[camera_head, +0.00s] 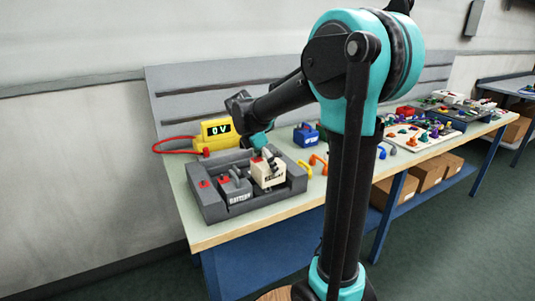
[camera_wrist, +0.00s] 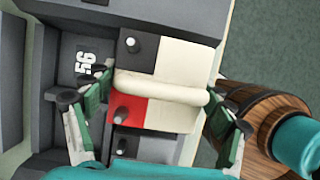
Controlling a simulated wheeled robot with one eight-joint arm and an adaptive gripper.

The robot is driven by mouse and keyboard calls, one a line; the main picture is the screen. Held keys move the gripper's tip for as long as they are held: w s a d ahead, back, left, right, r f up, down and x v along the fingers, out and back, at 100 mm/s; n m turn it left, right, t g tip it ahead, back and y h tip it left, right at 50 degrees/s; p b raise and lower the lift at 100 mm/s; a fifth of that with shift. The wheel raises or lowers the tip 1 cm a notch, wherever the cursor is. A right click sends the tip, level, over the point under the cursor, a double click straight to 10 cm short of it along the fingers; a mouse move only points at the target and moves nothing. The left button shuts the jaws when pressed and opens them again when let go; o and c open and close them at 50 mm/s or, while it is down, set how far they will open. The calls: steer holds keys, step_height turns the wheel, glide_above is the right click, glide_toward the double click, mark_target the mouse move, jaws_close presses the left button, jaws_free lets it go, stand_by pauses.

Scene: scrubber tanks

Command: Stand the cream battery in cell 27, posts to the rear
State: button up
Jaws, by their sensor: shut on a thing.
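The cream battery (camera_head: 268,175) is in the right part of the grey tray (camera_head: 230,212) in the head view; I cannot tell whether it is fully seated. In the wrist view its top (camera_wrist: 185,58) shows a cream carry handle, a black patch and a red patch, with posts on the picture-left side. My gripper (camera_wrist: 165,115) has its fingers on both sides of the handle and is shut on the battery. The arm partly hides the gripper in the head view. A number label (camera_wrist: 86,62) on the tray is turned sideways and hard to read.
A grey battery (camera_head: 235,188) stands left of the cream one in the tray. A yellow meter (camera_head: 215,135) reading 0V and a blue battery (camera_head: 306,134) stand behind. Coloured small parts (camera_head: 405,137) lie at right. A brown wooden barrel-like object (camera_wrist: 265,115) shows beyond the table edge.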

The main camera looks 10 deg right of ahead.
steer(key=shift+f, duration=2.2)
steer(key=shift+f, duration=0.1)
steer(key=o, duration=1.8)
steer(key=v, duration=1.2)
